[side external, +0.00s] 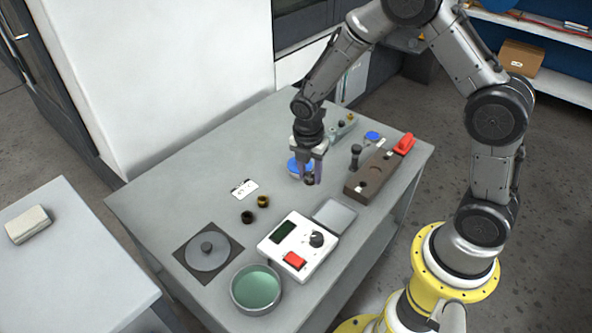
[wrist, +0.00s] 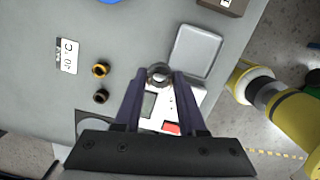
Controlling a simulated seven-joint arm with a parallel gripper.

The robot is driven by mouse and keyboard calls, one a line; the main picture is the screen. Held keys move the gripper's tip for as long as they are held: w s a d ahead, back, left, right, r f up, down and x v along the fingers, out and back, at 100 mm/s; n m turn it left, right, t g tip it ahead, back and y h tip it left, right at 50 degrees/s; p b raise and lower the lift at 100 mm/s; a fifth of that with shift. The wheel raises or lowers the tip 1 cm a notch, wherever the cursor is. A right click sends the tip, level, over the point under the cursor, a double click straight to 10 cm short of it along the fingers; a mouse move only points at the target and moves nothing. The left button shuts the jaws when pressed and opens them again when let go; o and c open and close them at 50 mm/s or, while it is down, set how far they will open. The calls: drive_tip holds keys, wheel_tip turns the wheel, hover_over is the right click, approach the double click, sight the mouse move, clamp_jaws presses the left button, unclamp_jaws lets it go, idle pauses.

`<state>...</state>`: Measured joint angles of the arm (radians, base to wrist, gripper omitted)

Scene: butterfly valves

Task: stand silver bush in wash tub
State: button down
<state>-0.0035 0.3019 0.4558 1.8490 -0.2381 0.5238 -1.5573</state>
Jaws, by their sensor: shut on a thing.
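My gripper (side external: 312,178) is above the middle of the grey table, its fingers pointing down. It is shut on a small ring-shaped silver bush (wrist: 159,74), which sits between the fingertips in the wrist view. In the side view the bush (side external: 309,179) looks dark and is partly hidden by the fingers. The wash tub (side external: 256,309), a round grey bowl with green liquid, stands at the table's front edge, well to the lower left of my gripper. The tub cannot be made out in the wrist view.
A white control box (side external: 300,245) with a red button stands right beside the tub. A grey round lid (side external: 207,252) lies on a dark square at left. Brass (side external: 263,202) and dark (side external: 247,217) bushes, a label card (side external: 244,189) and a brown block (side external: 375,176) stand apart.

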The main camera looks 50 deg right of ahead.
drive_tip(key=shift+s+a+r+n, duration=0.1)
drive_tip(key=shift+s+r+n, duration=0.15)
drive_tip(key=shift+s, duration=0.15)
drive_tip(key=shift+s+r+n, duration=0.15)
drive_tip(key=shift+s+n, duration=0.1)
drive_tip(key=shift+s, duration=0.15)
drive_tip(key=s+a+n+t+y, duration=0.1)
drive_tip(key=s+a+n+y, duration=0.1)
drive_tip(key=s+a+n, duration=1.5)
drive_tip(key=m, duration=0.1)
hover_over(255, 292)
drive_tip(key=s, duration=0.2)
drive_tip(key=f, duration=0.5)
drive_tip(key=d+f, duration=0.1)
drive_tip(key=f, duration=0.2)
drive_tip(key=shift+w, duration=0.25)
drive_tip(key=shift+w+a+f, duration=0.35)
drive_tip(key=shift+w+f, duration=0.1)
drive_tip(key=shift+f, duration=1.75)
